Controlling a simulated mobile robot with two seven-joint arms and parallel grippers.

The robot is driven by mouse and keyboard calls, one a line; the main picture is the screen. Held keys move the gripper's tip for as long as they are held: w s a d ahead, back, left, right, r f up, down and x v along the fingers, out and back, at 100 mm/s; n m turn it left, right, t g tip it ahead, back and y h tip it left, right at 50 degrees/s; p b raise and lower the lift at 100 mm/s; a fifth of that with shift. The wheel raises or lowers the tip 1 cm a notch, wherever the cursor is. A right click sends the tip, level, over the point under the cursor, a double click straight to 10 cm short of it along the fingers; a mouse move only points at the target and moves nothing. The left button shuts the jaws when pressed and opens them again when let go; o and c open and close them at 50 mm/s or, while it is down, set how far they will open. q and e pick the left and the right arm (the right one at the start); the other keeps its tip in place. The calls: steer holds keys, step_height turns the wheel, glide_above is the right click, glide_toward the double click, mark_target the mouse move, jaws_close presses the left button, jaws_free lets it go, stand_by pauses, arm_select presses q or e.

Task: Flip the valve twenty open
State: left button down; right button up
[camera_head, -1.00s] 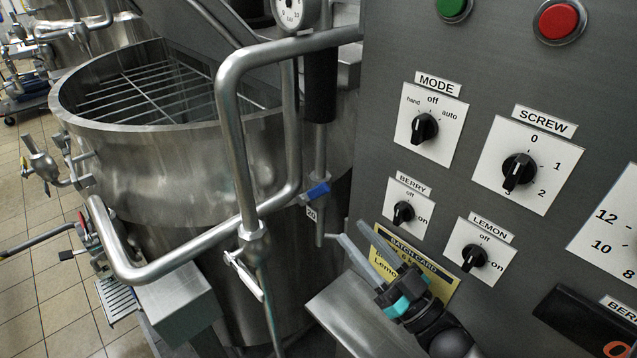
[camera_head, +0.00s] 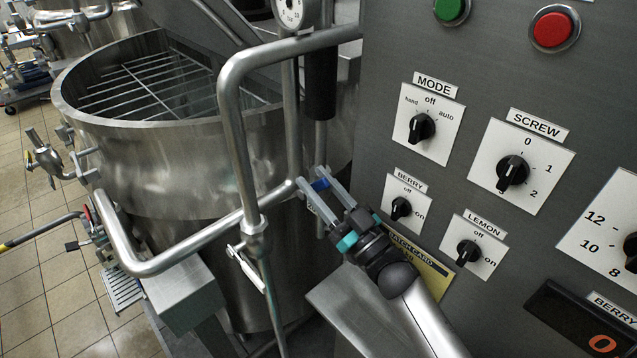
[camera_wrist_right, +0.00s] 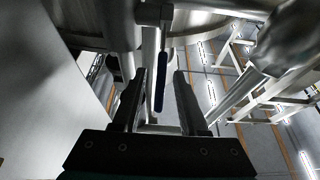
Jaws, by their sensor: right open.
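Valve twenty has a small blue lever handle (camera_head: 321,184) on a thin vertical pipe beside the steel vessel. My right gripper (camera_head: 311,177) is open at the valve, with its two fingers reaching up and left towards the blue handle. In the right wrist view the dark blue handle (camera_wrist_right: 161,88) hangs in the gap between the open fingers of my right gripper (camera_wrist_right: 160,76), with space on both sides. Its 20 tag is covered by the fingers or too small to read now. My left gripper is not in view.
A thick bent steel pipe (camera_head: 238,140) runs just left of the valve, in front of the open vessel (camera_head: 150,185). The grey control panel (camera_head: 375,130) with several knobs stands close on the right. A yellow batch card (camera_head: 436,276) is partly behind my right arm.

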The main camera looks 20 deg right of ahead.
steer(key=shift+c, duration=0.4)
jaws_close()
stand_by(0.9)
